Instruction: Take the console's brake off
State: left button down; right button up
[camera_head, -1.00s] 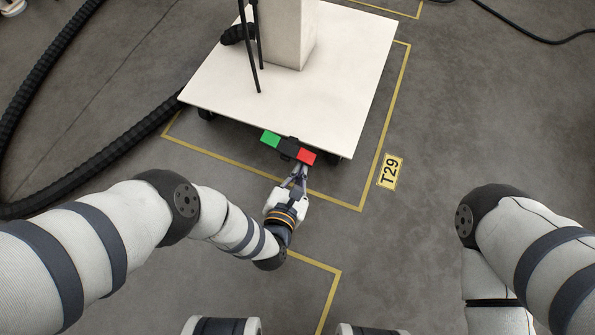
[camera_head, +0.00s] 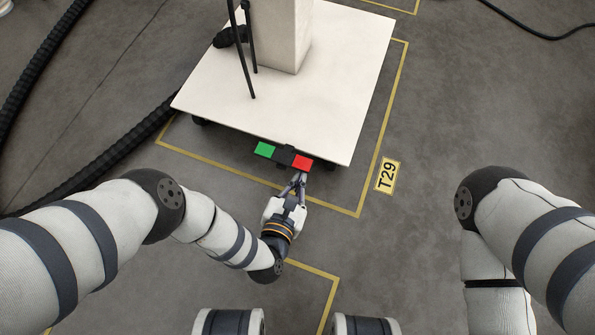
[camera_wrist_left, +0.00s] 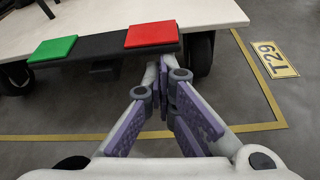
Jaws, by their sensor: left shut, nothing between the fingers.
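The console (camera_head: 330,95) is a white square base plate with a pale column, standing on dark casters. A black pedal bar (camera_head: 284,157) sits at its near edge, with a green pad (camera_head: 265,149) on the left and a red pad (camera_head: 301,163) on the right. The wrist view shows the green pad (camera_wrist_left: 53,50) and the red pad (camera_wrist_left: 152,34) too. My left gripper (camera_head: 301,177) is shut and empty, its fingertips just below and in front of the red pad; I cannot tell whether they touch it. My right gripper is not in view.
Yellow floor lines (camera_head: 384,130) frame the console, with a T29 label (camera_head: 387,176) at the right. A black corrugated hose (camera_head: 95,165) lies on the floor at the left. Two black cables (camera_head: 243,60) hang by the column. The floor at the right is clear.

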pick_arm(q)
jog(key=shift+s+d+r, duration=0.1)
jog(key=shift+d+r, duration=0.05)
jog(key=shift+r, duration=0.5)
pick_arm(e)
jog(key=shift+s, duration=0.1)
pick_arm(q)
jog(key=shift+r, duration=0.15)
